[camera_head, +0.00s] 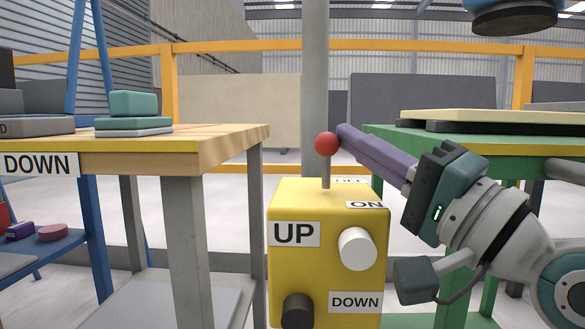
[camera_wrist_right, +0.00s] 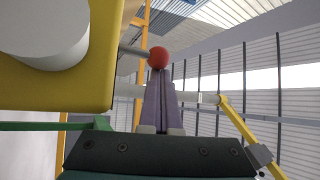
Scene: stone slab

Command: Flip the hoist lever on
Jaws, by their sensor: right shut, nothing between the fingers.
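The hoist lever (camera_head: 326,165) is a thin grey stick with a red ball knob (camera_head: 326,144), standing about upright on top of a yellow control box (camera_head: 330,215). An ON label (camera_head: 367,204) is at the near edge of the box top, and a partly hidden OFF label (camera_head: 351,181) lies farther back. My right gripper (camera_head: 345,135) is shut and empty, its purple fingers reaching in from the right with tips beside the red knob. In the right wrist view the knob (camera_wrist_right: 158,58) appears at the fingertips (camera_wrist_right: 164,75); contact is unclear. My left gripper is not in view.
The box front has a white button (camera_head: 357,248), a black button (camera_head: 297,310) and UP and DOWN labels. A wooden-topped table (camera_head: 220,143) stands left, a green table (camera_head: 400,140) right behind my right arm. A grey post (camera_head: 315,80) rises behind the lever.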

